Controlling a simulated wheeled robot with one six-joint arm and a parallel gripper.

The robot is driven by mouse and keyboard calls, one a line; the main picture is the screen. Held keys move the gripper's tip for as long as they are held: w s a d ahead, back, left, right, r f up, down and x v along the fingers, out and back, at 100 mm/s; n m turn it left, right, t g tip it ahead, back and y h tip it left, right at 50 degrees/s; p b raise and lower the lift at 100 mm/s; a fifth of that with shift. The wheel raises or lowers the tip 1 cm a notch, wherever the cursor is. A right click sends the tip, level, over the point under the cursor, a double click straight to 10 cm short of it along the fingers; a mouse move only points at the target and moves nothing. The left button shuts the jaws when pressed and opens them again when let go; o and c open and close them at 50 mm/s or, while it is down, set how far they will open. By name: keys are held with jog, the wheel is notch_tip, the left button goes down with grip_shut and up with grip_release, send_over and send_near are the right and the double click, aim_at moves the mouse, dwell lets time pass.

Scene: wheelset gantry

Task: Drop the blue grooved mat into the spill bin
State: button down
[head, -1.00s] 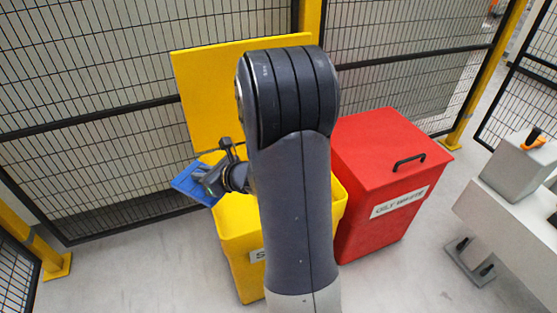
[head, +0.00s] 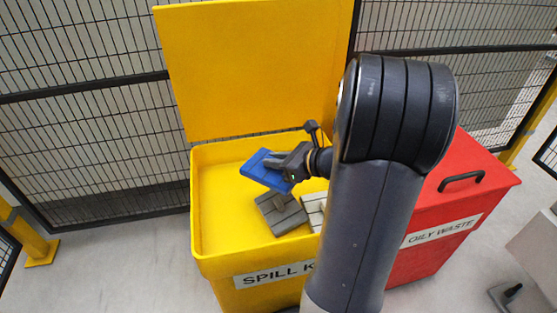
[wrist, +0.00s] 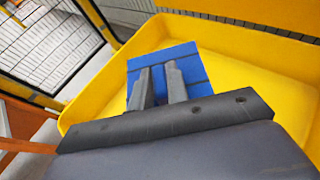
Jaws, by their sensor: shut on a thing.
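The blue grooved mat (head: 262,171) is held in my gripper (head: 283,167), over the open yellow spill bin (head: 208,225). The mat also shows in the wrist view (wrist: 190,60), with both fingers (wrist: 162,88) closed on its near part and the yellow bin (wrist: 235,70) around and below it. The bin's front label starts with "SPILL K"; my arm hides the rest. The bin's yellow lid (head: 250,70) stands raised at the back. My arm hides the bin's right part.
Inside the bin lie a dark grey grooved mat (head: 280,214) and a lighter grey piece (head: 313,208), partly hidden by my arm. A shut red bin (head: 440,232) marked "OILY WASTE" stands to the right. Black mesh fencing (head: 80,110) runs behind.

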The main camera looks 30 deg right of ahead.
aim_at(276, 175)
jog(key=shift+f+b, duration=2.45)
jog(key=shift+f, duration=0.4)
jog(key=c, duration=1.3)
grip_release()
jog(key=shift+r, duration=0.1)
jog(key=p+v, duration=0.3)
jog(key=v, duration=0.7)
jog(key=shift+s+d+r+p, duration=0.2)
jog(key=shift+s+p, duration=0.1)
jog(key=shift+p, duration=0.1)
